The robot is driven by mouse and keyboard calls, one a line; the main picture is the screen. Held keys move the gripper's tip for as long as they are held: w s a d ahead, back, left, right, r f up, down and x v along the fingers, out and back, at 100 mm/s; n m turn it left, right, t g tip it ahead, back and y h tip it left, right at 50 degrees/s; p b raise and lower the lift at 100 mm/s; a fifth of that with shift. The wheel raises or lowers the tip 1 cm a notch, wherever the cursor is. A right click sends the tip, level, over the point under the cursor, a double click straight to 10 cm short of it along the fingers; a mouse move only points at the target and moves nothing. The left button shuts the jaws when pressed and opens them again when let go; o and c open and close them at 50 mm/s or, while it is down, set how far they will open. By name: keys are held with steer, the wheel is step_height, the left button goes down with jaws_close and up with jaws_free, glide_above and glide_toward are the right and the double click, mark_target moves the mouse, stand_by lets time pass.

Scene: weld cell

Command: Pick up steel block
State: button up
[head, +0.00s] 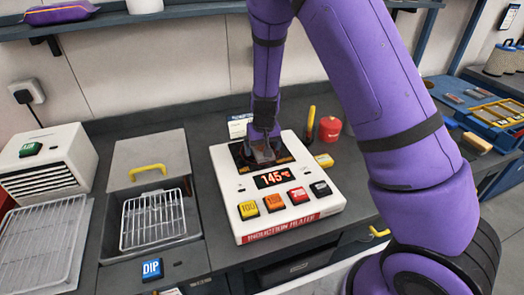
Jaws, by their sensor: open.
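My gripper (260,138) points down over the dark plate at the back of the white induction heater (236,212). A small dark grey shape, which looks like the steel block (264,156), sits on that plate right at my fingertips. The fingers and wrist hide much of it, and I cannot tell whether they touch it. My gripper is open. The heater's display (274,179) reads 145 °C in red.
A wire basket (152,220) sits in a sunken tank at left, beside a blue DIP button (152,269). A white vented box (45,162) stands further left. A red container (330,129) is behind the heater's right side. A blue tray (490,122) lies at far right.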

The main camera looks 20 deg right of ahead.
steer(key=c, duration=1.5)
